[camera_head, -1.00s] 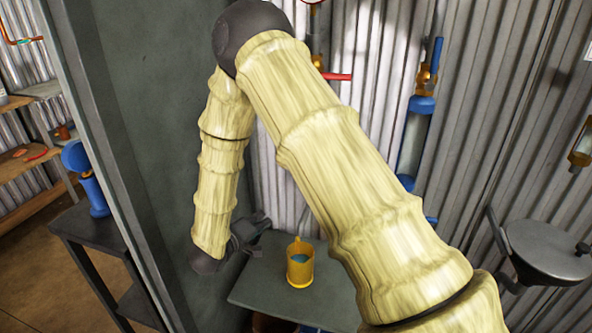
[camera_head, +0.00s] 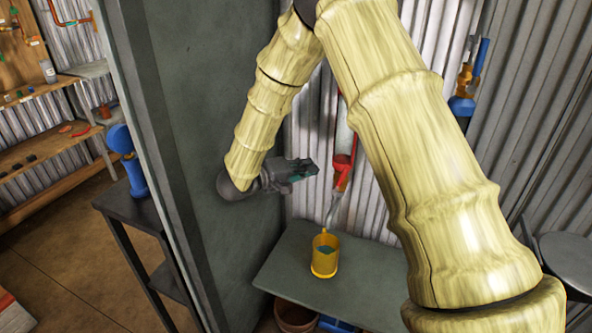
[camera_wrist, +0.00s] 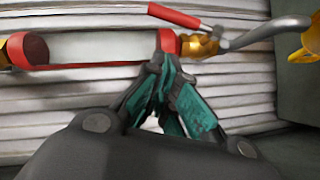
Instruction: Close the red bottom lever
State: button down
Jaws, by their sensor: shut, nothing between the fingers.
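The red lever (camera_wrist: 174,15) shows in the wrist view as a short red bar joined to a brass valve (camera_wrist: 200,45). It slants over the red lower collar of a vertical sight tube (camera_wrist: 95,48). A bent metal spout (camera_wrist: 265,33) leaves the valve. In the head view the red valve area (camera_head: 343,178) hangs above a yellow mug (camera_head: 324,262). My gripper (camera_head: 312,168) is just left of it, pointing right. In the wrist view my gripper's teal fingers (camera_wrist: 166,68) are shut and empty, overlapping the collar; contact cannot be told.
The mug stands on a grey table (camera_head: 283,262) below the spout. A grey panel (camera_head: 205,120) stands left of my gripper. Corrugated wall (camera_head: 308,125) lies behind the pipe.

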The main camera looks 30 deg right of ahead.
aim_at(343, 176)
jog(key=s+d+f, duration=0.1)
jog(key=s+d, duration=0.1)
jog(key=d, duration=0.4)
jog(key=shift+f, duration=0.35)
jog(key=shift+r+p, duration=0.1)
jog(key=shift+p, duration=0.4)
